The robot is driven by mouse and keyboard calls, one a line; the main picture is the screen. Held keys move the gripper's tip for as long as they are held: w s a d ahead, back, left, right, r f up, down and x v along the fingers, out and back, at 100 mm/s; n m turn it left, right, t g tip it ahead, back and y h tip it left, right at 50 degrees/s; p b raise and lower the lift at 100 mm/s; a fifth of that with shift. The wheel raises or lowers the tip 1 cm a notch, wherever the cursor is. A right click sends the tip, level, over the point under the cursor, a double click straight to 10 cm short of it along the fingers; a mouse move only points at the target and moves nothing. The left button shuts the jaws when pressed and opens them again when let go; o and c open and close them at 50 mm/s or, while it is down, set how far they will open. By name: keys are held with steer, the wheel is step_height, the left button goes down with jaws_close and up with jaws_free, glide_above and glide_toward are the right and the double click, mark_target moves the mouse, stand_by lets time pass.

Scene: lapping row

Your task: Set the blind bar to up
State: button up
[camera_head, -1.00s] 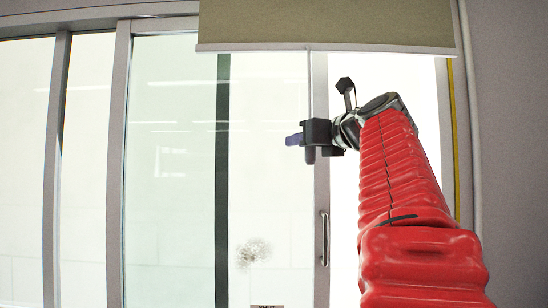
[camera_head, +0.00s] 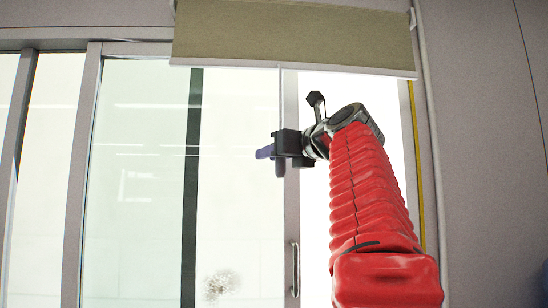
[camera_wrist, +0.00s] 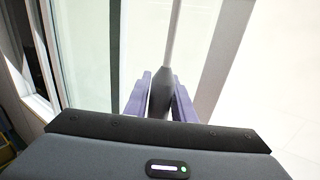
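The olive blind (camera_head: 290,35) hangs at the top of the glazing, with a pale bar (camera_head: 225,65) along its lower edge. A thin rod (camera_head: 281,95) hangs down from this bar. In the wrist view the rod (camera_wrist: 174,35) ends in a dark grey handle (camera_wrist: 161,92). My gripper (camera_head: 267,152) is at the rod's lower end, below the blind. In the wrist view the purple fingers of my gripper (camera_wrist: 161,95) stand on both sides of the handle, against it, and look shut on it. The handle's lower end is hidden behind the gripper body.
A sliding glass door with an upright pull handle (camera_head: 295,268) is below my gripper. Glass panes and frames extend left. A yellow strip (camera_head: 416,160) and a pale pipe (camera_head: 430,130) run down the wall at the right. The blind's top is cut off by the picture edge.

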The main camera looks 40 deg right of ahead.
steer(key=o, duration=0.4)
steer(key=shift+c, duration=0.2)
steer(key=v, duration=1.3)
steer(key=shift+s, duration=0.4)
steer(key=shift+f, duration=0.15)
